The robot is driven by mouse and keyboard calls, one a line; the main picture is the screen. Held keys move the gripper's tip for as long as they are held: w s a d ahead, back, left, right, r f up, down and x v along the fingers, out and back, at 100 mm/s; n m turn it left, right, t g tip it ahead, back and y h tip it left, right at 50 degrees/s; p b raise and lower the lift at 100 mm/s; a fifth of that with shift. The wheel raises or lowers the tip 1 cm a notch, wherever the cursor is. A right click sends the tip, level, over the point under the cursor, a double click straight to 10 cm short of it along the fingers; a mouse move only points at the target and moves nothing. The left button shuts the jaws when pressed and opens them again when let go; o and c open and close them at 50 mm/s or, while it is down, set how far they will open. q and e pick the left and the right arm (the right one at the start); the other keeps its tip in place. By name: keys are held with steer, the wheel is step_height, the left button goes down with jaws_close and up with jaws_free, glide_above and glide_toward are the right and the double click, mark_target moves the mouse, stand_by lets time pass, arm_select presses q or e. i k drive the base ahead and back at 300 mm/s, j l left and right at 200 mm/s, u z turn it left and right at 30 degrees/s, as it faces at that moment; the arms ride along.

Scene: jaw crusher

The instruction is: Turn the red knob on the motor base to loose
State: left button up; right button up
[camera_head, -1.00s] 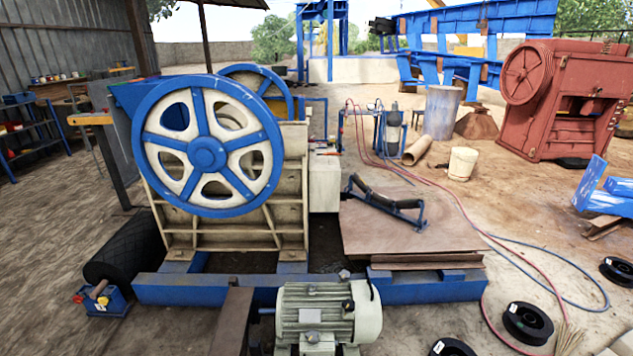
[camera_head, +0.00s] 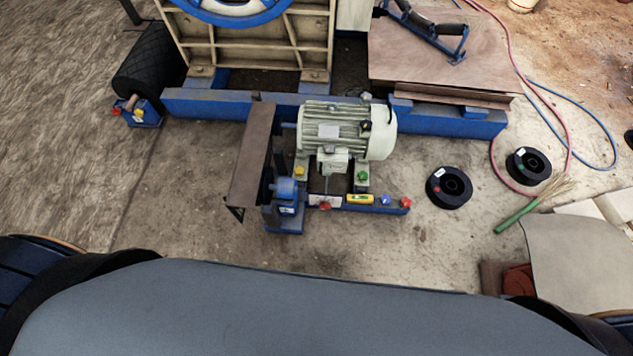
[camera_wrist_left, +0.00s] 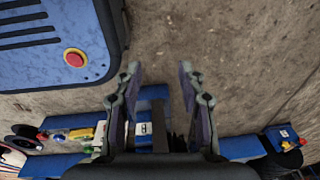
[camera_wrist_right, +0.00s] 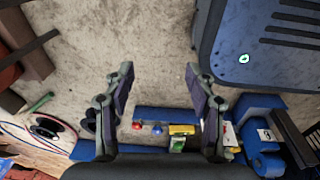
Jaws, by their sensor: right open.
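The grey-green motor (camera_head: 345,132) sits on a blue base (camera_head: 360,207) in the head view. A red knob (camera_head: 325,206) is at the front of this base, below the motor. Another red knob (camera_head: 405,202) is at its right end, beside a blue knob (camera_head: 386,200). The right wrist view also shows that end red knob (camera_wrist_right: 137,126). My right gripper (camera_wrist_right: 158,70) is open and empty, with the base beyond its fingers. My left gripper (camera_wrist_left: 158,75) is open and empty above the ground. Neither gripper shows in the head view.
A yellow level (camera_head: 359,199) lies on the base, near a green knob (camera_head: 361,176) and a yellow knob (camera_head: 300,170). A brown beam (camera_head: 253,155) stands left of the motor. Black spools (camera_head: 449,187) lie to the right. The ground in front is clear.

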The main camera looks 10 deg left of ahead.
mark_target(406, 203)
steer(key=k+l+z, duration=0.1)
steer(key=z, duration=0.85)
